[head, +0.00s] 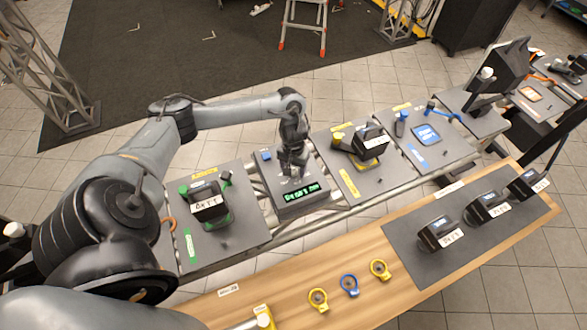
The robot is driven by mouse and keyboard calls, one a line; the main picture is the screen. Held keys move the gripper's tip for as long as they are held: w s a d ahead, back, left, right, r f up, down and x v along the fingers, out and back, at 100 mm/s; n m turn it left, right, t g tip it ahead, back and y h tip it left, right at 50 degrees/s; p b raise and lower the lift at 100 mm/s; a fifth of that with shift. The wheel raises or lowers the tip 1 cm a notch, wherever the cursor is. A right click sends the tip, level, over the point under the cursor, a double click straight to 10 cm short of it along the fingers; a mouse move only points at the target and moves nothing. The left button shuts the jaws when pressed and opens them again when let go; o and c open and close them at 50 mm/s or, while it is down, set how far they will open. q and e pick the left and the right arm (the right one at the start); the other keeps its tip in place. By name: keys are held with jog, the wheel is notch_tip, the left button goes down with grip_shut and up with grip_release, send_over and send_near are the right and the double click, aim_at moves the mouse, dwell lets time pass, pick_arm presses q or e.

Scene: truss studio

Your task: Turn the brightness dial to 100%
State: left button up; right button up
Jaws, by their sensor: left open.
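The dial unit is a dark grey box (306,203) with a green lit display (300,194) on its front. It sits on the rail bench between two grey plates. The display text is too small to read with certainty. My left gripper (294,174) points down over the top of this box, just behind the display. It is open, and its fingers and wrist hide most of the box's top, so the dial itself cannot be made out. Whether the fingers touch the dial cannot be told. My right gripper is not in view.
A grey plate (243,231) with a labelled black-and-green device (209,205) lies left of the box. A plate with a yellow-and-black device (369,146) lies right. In front, a wooden table (392,292) holds yellow and blue rings (349,285) and a dark mat (404,262) with several labelled devices.

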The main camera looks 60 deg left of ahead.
pick_arm(q)
jog(key=c, duration=1)
jog(key=shift+c, duration=0.2)
